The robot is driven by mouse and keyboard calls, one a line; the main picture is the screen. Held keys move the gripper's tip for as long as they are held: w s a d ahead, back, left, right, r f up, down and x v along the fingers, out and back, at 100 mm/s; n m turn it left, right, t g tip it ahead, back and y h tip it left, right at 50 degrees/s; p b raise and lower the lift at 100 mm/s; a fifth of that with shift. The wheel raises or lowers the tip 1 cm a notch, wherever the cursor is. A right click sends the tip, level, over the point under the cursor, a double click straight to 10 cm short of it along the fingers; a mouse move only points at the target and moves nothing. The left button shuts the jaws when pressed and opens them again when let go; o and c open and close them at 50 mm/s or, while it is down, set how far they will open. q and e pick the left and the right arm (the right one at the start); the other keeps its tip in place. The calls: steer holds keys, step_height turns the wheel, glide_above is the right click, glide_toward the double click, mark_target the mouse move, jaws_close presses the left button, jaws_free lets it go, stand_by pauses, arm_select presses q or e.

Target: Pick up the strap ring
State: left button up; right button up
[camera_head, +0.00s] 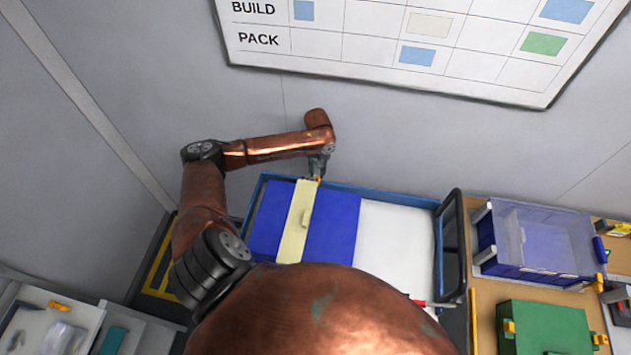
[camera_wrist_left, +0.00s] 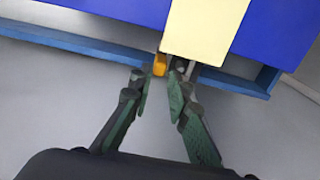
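A cream strap (camera_head: 294,230) runs across a blue block (camera_head: 332,225) in a blue-rimmed tray (camera_head: 400,199). My left gripper (camera_head: 318,172) is at the tray's far edge, by the strap's far end. In the left wrist view the gripper (camera_wrist_left: 160,83) has its fingers apart, with grey surface showing between them. A small orange piece (camera_wrist_left: 160,65) lies just beyond the fingertips, beside the strap's end (camera_wrist_left: 203,28). My right gripper is not in view.
A black handle (camera_head: 457,240) rises at the tray's right end. Further right are a clear-lidded blue bin (camera_head: 535,276) and a green case (camera_head: 545,328). A grey wall with a chart board (camera_head: 390,80) stands close behind the tray. My copper-coloured body hides the near side.

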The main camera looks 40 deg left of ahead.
mark_target(318, 177)
arm_select(q)
step_height(318, 177, down, 4)
steer(key=shift+s+d+f, duration=0.1)
steer(key=shift+f, duration=0.1)
jaws_close()
